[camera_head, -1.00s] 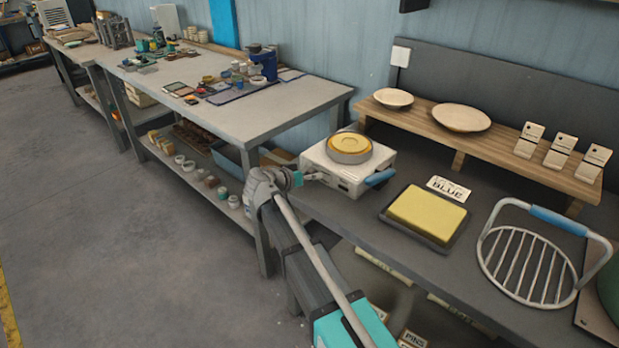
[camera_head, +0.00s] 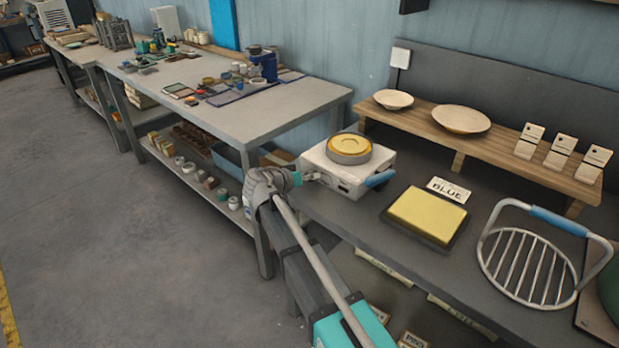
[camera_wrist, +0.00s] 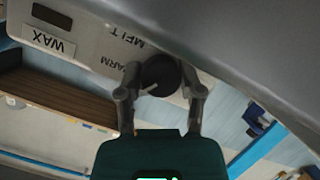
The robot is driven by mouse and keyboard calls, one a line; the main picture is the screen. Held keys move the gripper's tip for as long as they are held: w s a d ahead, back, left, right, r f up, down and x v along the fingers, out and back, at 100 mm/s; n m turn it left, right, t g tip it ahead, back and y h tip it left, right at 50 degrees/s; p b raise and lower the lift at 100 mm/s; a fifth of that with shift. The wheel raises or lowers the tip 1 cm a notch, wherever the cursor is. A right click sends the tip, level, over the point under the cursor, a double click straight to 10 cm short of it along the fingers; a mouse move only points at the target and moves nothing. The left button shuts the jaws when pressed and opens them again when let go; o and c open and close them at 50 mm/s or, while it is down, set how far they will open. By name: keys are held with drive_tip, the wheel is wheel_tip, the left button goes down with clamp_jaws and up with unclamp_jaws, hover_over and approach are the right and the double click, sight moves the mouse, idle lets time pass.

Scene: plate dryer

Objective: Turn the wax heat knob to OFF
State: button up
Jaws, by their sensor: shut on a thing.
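The wax heater (camera_head: 345,168) is a white box with a round yellow pan on top, at the left end of the dark bench in the head view. In the wrist view its front panel (camera_wrist: 92,40) shows the words WAX, MELT and part of WARM. The round dark heat knob (camera_wrist: 160,76) sits on that panel, with a light pointer line towards its lower left. My gripper (camera_wrist: 161,88) is shut on the knob, one finger on each side. In the head view my gripper (camera_head: 308,176) reaches the heater's front left side. The OFF mark is not visible.
A yellow block on a dark tray (camera_head: 428,214), a BLUE label (camera_head: 448,190) and a wire rack with a blue handle (camera_head: 530,262) are right of the heater. A wooden shelf (camera_head: 500,147) holds bowls behind. A grey worktable (camera_head: 225,108) stands left; the floor there is clear.

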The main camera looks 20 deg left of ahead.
idle(0.3)
drive_tip(key=o, duration=1.1)
drive_tip(key=shift+m, duration=0.3)
drive_tip(key=p+v, duration=0.5)
drive_tip(key=v, duration=0.8)
drive_tip(key=shift+s+r, duration=0.15)
drive_tip(key=shift+s, duration=0.25)
drive_tip(key=shift+o, duration=0.2)
